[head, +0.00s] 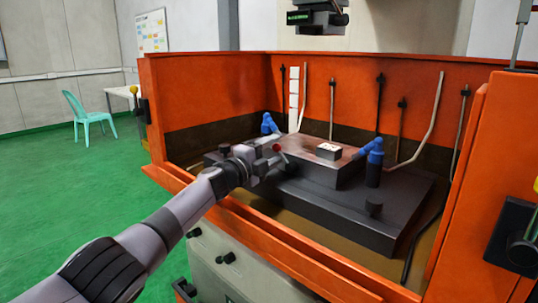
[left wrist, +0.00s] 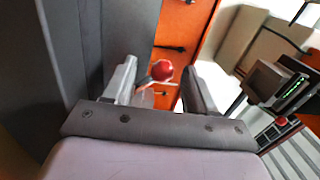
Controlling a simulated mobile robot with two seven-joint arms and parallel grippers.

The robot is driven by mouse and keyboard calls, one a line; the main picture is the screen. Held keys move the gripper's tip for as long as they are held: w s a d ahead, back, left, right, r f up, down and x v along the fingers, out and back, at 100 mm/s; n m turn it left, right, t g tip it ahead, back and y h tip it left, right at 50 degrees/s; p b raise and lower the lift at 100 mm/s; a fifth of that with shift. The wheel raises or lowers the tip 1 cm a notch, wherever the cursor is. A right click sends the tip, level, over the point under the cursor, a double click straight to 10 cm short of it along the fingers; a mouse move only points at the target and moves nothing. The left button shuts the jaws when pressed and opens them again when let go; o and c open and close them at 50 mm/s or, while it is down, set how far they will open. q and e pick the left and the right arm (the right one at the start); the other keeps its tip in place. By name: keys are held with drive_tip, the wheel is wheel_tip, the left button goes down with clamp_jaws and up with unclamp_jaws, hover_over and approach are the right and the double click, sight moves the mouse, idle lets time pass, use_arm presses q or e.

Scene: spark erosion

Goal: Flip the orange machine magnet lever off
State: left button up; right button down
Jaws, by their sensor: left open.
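The orange machine (head: 215,85) has an open tank with a dark magnet block (head: 310,165) on a lower dark base. A lever with a red ball knob (head: 276,147) shows at the block's left end; the knob also shows in the left wrist view (left wrist: 161,71). My left gripper (head: 268,160) reaches over the tank's front-left wall and is close to the knob. In the left wrist view its two fingers are apart, with the knob seen between them; I cannot tell whether they touch it. The lever's shaft is mostly hidden. My right gripper is out of view.
The orange front wall (head: 290,245) runs below my left arm. The machine head (head: 317,18) hangs above. Green floor at left is mostly clear, with a teal chair (head: 90,118).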

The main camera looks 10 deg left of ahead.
use_arm(q)
drive_tip(key=shift+s+a+r+p, duration=0.1)
drive_tip(key=shift+s+a+p, duration=0.4)
drive_tip(key=shift+p, duration=0.5)
drive_tip(key=shift+s+a+p, duration=0.15)
drive_tip(key=shift+s+p, duration=0.3)
drive_tip(key=shift+p, duration=0.15)
drive_tip(key=shift+f+p+v, duration=0.15)
drive_tip(key=shift+p+v, duration=0.3)
drive_tip(key=shift+v, duration=0.75)
drive_tip(key=shift+f+p+v, duration=0.15)
drive_tip(key=shift+p+v, duration=0.25)
drive_tip(key=shift+v, duration=0.8)
